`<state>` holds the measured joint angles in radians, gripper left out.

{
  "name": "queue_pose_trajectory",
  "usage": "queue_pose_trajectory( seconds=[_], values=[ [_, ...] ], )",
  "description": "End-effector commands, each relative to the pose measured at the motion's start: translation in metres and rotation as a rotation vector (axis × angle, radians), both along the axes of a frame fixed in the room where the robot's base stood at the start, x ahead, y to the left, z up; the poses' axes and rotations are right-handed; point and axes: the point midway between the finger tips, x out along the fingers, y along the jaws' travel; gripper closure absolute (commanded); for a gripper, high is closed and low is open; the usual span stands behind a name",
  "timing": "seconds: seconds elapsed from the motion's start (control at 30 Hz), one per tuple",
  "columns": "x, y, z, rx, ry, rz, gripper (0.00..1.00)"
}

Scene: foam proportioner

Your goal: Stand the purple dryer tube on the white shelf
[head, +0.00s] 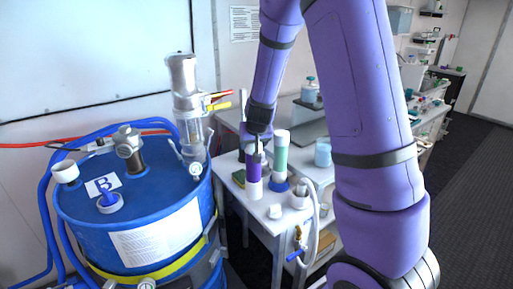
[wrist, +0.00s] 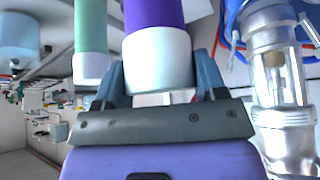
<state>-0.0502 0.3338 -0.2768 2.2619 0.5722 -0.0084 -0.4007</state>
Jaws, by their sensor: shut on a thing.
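The purple dryer tube (head: 253,167) is upright, with white ends, over a small white table. Its lower white end appears to be at the table top; I cannot tell whether it touches. My gripper (head: 252,147) is at its top end, coming from above. In the wrist view the purple tube (wrist: 153,12) has its white end cap (wrist: 157,60) between the two fingers of my gripper (wrist: 160,80), which is shut on it. The small white table (head: 246,204) has a white top; I cannot tell whether it is the white shelf.
A green tube (head: 281,158) stands in a blue base close to the right of the purple one. A blue drum (head: 130,225) with a clear cylinder (head: 184,90) stands left. A bench lies behind to the right.

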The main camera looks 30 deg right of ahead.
Motion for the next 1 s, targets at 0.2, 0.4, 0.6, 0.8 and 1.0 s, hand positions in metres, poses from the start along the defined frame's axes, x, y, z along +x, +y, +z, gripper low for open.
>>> queue_pose_trajectory(
  seconds=[0.2,0.4,0.6,0.8,1.0],
  values=[
    [0.015,-0.019,-0.002,0.001,0.000,-0.002,0.89],
    [0.020,-0.025,-0.003,0.001,0.000,-0.001,0.89],
    [0.022,-0.028,-0.014,0.001,0.001,-0.002,0.89],
    [0.022,-0.028,-0.031,0.001,0.002,-0.002,0.89],
    [0.022,-0.027,-0.038,0.000,0.001,0.000,0.89]
  ],
)
